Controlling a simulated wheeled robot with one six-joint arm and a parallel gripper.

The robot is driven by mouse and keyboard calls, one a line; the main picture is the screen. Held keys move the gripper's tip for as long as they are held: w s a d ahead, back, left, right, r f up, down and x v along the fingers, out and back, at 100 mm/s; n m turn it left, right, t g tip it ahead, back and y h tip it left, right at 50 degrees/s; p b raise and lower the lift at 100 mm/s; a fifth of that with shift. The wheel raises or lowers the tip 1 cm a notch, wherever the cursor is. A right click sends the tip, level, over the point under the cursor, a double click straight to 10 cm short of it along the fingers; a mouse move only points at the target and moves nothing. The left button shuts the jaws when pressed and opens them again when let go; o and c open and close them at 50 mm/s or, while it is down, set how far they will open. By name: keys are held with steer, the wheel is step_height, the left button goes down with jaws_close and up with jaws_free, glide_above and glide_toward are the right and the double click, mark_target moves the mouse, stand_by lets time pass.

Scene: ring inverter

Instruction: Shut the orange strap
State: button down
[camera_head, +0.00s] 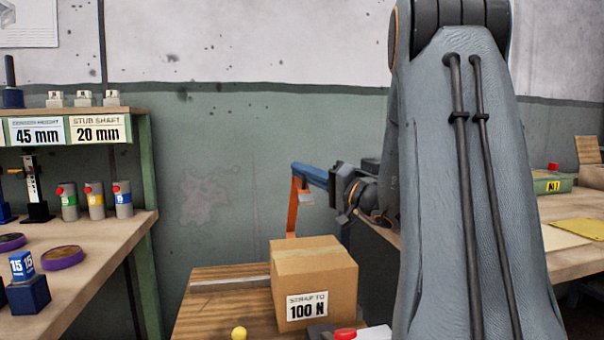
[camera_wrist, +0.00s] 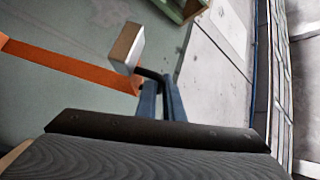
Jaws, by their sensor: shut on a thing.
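The orange strap (camera_head: 293,207) rises from behind the cardboard box (camera_head: 314,285) to my gripper's tip. In the wrist view the strap (camera_wrist: 70,67) runs as a flat band from the left edge to the fingers. My gripper (camera_head: 300,172) has blue fingers, points left above the box and is shut on the strap's end. The fingers also show in the wrist view (camera_wrist: 160,88), close together. A silvery metal piece (camera_wrist: 126,46) on a dark bar sits at the fingertips. The exact grip point and the strap's lower end are hidden.
The box stands on a wooden surface (camera_head: 215,300) with a label reading "STRAP TO 100 N". A yellow ball (camera_head: 239,334) and a red-topped item (camera_head: 345,334) are in front. A shelved bench (camera_head: 100,245) stands left, another bench (camera_head: 575,265) right. Bare wall lies behind.

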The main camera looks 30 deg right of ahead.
steer(key=c, duration=2.2)
jaws_free()
steer(key=r+v, duration=0.1)
steer(key=v, duration=0.4)
steer(key=r+v, duration=0.1)
steer(key=v, duration=0.3)
steer(key=p+v, duration=0.1)
steer(key=v, duration=0.4)
steer(key=shift+s+d+r, duration=0.3)
steer(key=shift+s, duration=0.3)
